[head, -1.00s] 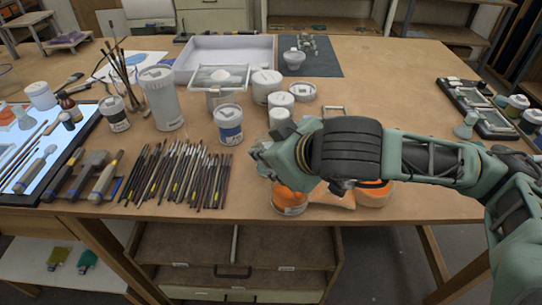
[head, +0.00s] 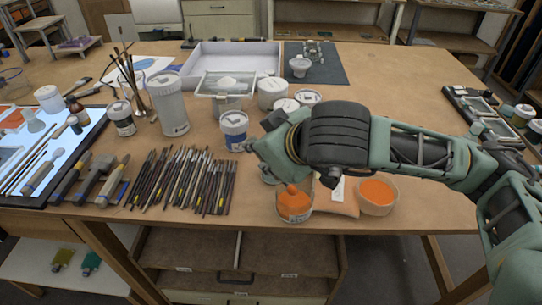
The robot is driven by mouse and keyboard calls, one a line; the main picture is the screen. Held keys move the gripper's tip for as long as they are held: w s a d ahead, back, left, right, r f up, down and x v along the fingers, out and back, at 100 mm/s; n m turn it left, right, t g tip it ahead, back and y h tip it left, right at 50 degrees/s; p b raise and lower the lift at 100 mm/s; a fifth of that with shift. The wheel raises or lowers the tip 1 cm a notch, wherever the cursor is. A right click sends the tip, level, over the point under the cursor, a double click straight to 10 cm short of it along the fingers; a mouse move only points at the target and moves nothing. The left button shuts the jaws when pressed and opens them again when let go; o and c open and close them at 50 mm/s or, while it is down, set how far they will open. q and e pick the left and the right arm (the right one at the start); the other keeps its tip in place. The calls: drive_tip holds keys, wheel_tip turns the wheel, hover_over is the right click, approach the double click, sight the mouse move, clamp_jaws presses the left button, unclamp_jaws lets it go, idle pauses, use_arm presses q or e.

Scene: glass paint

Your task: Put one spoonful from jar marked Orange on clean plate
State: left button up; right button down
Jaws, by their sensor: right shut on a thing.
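A clear jar (head: 295,208) with orange powder stands near the table's front edge. A rounded orange lump (head: 292,189) shows above its rim. A shallow bowl (head: 377,197) of orange powder stands to its right. I cannot read which one is marked Orange. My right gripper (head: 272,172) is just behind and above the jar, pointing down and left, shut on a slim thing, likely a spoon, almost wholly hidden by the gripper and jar. I cannot pick out a clean plate for sure. My left gripper is not in view.
A tan packet (head: 340,203) with a white label lies between jar and bowl. Many brushes (head: 180,180) lie to the left. A blue-labelled jar (head: 234,131) and white lidded pots (head: 272,93) stand behind the gripper.

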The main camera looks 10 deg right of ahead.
drive_tip(key=shift+w+a+r+p, duration=0.2)
drive_tip(key=shift+w+a+r, duration=0.4)
drive_tip(key=shift+r, duration=0.2)
drive_tip(key=shift+w+a+r+p, duration=0.15)
drive_tip(key=shift+w+a+r, duration=0.4)
drive_tip(key=shift+r, duration=0.25)
drive_tip(key=shift+r+p, duration=0.75)
drive_tip(key=shift+r, duration=1.55)
drive_tip(key=shift+f, duration=0.1)
